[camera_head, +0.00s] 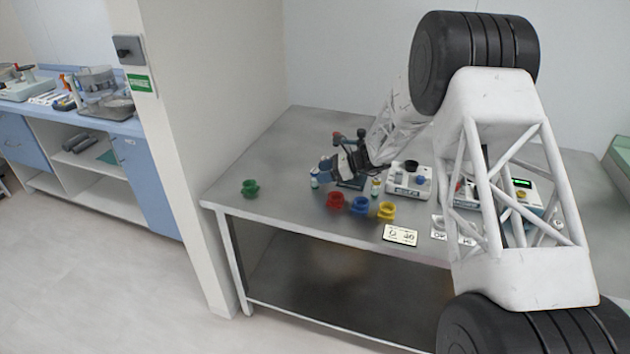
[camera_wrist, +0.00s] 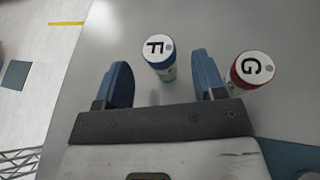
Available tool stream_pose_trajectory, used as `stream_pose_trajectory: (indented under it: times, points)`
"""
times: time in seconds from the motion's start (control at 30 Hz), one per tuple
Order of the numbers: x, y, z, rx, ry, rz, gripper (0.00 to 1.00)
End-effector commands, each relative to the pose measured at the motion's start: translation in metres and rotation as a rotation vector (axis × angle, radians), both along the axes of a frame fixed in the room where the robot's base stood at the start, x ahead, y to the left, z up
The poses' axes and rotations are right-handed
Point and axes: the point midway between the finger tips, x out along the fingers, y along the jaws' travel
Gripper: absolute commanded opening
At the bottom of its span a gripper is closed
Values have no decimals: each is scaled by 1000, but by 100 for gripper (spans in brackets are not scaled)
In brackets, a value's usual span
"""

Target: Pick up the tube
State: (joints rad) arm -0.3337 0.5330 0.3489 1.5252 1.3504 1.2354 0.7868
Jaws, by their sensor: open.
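My gripper (camera_head: 328,165) is low over the grey table, with its blue fingers spread. In the wrist view the gripper (camera_wrist: 162,74) is open and empty. A tube with a white top marked "F" and a blue rim (camera_wrist: 158,48) stands upright at the opening between the fingertips, with a gap on either side. A second tube, with a white top marked "G" and a red rim (camera_wrist: 254,69), stands just outside the right finger. In the head view a small tube (camera_head: 314,178) shows beside the fingers. Its letter is too small to read.
Green (camera_head: 250,188), red (camera_head: 335,200), blue (camera_head: 360,205) and yellow (camera_head: 386,211) cups stand along the table (camera_head: 290,215). Another small vial (camera_head: 376,187) and a white device (camera_head: 408,181) are right of my gripper. A label card (camera_head: 400,234) lies near the front edge. The table's left part is mostly clear.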

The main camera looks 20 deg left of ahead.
Motion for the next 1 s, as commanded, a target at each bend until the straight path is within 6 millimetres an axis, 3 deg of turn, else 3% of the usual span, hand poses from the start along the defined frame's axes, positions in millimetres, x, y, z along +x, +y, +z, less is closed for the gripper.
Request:
stream_pose_trajectory:
  times: [0.27, 0.7, 1.0]
  points:
    - [-1, 5, -1, 0, 0, 0, 64]
    - [-10, 45, -15, 0, -1, 0, 64]
    - [-11, 48, -17, 0, -1, -1, 64]
